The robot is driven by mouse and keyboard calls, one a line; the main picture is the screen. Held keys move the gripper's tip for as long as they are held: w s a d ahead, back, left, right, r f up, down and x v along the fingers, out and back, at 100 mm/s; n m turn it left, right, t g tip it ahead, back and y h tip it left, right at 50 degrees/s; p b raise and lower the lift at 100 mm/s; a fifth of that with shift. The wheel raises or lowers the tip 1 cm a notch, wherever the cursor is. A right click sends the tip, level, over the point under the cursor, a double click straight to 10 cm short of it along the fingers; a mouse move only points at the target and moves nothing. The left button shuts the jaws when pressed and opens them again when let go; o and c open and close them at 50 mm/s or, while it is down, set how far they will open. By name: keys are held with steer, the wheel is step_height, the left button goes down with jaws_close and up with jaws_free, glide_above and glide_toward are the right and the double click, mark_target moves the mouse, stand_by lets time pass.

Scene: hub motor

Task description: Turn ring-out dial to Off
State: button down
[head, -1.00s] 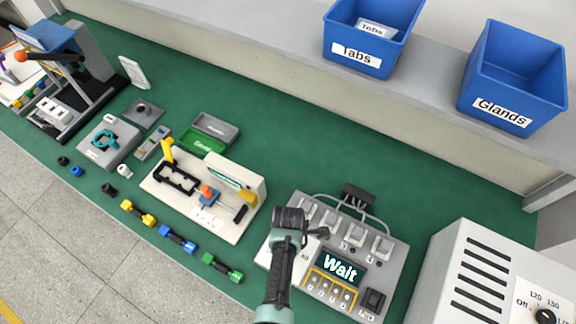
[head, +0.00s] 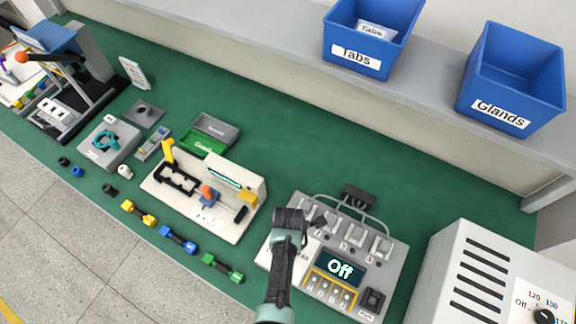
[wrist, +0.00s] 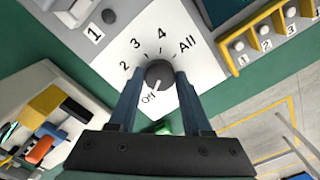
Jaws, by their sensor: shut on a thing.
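The ring-out dial (wrist: 159,75) is a dark round knob on a white label with marks Off, 2, 3, 4 and All in the wrist view. Its pale pointer line points at Off. My gripper (wrist: 160,82) is shut on the dial, one finger on each side. In the head view my gripper (head: 306,236) is over the left part of the grey ring-out box (head: 390,262), and my arm hides the dial there. The box's display (head: 340,267) reads "Off".
Several switches and a row of yellow-framed buttons (head: 329,289) are on the same box close to my gripper. A white fixture (head: 245,180) stands to the left. A grey oven-like cabinet (head: 490,270) stands to the right. Blue bins (head: 512,85) sit on the shelf behind.

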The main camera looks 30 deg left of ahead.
steer(key=shift+c, duration=1.7)
jaws_free()
step_height(320, 180, up, 13)
